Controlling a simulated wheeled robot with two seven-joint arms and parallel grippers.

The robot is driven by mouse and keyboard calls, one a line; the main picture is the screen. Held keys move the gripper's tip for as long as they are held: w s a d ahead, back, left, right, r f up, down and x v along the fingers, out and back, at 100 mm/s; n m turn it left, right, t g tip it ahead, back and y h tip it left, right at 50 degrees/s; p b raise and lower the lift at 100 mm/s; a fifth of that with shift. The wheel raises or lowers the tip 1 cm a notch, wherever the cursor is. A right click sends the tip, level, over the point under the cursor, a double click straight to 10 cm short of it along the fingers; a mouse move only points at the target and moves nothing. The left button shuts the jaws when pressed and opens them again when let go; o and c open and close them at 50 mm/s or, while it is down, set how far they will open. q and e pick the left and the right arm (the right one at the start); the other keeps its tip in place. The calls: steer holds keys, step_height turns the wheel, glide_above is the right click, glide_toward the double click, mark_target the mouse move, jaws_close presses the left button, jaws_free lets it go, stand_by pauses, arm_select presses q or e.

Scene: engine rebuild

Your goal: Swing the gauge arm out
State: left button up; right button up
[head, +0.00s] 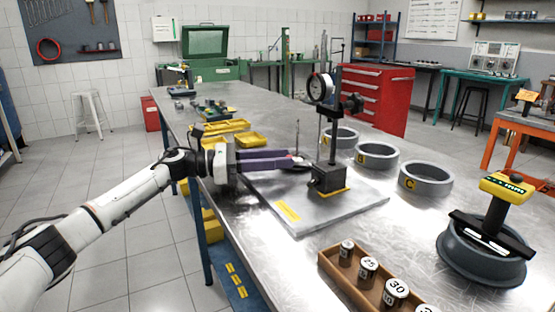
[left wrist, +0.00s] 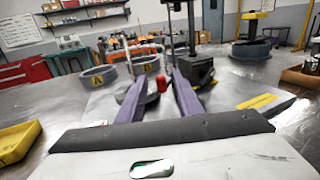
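The gauge stand has a black base block (head: 328,180), an upright black post (head: 334,130) and a round dial gauge (head: 320,88) at the upper left of the post. It stands on a grey metal plate (head: 300,222). My left gripper (head: 306,162) reaches in low, left of the base block. In the left wrist view its two purple fingers (left wrist: 160,82) are spread, with a small red-tipped part and a dark round part showing between them. I cannot tell whether either finger touches them. The base block (left wrist: 195,70) is just right of the right finger. My right gripper is out of view.
Several grey rings lie behind the plate, among them ring B (head: 377,155) and ring C (head: 426,178). A wooden tray (head: 345,283) of numbered cylinders is at the front. A yellow-topped tool (head: 505,190) stands in a dark ring at right. Yellow bins (head: 250,138) sit behind my left wrist.

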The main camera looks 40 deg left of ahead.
arm_select(q)
steer(key=shift+s+a+f, duration=0.1)
steer(key=shift+s+a, duration=0.1)
steer(key=shift+s, duration=0.05)
steer(key=b+v, duration=0.1)
steer(key=v, duration=0.7)
steer(key=shift+s+a+b, duration=0.15)
steer(key=shift+a+b, duration=0.1)
steer(key=shift+b, duration=0.1)
steer(key=shift+s+a, duration=0.35)
steer(key=shift+s, duration=0.05)
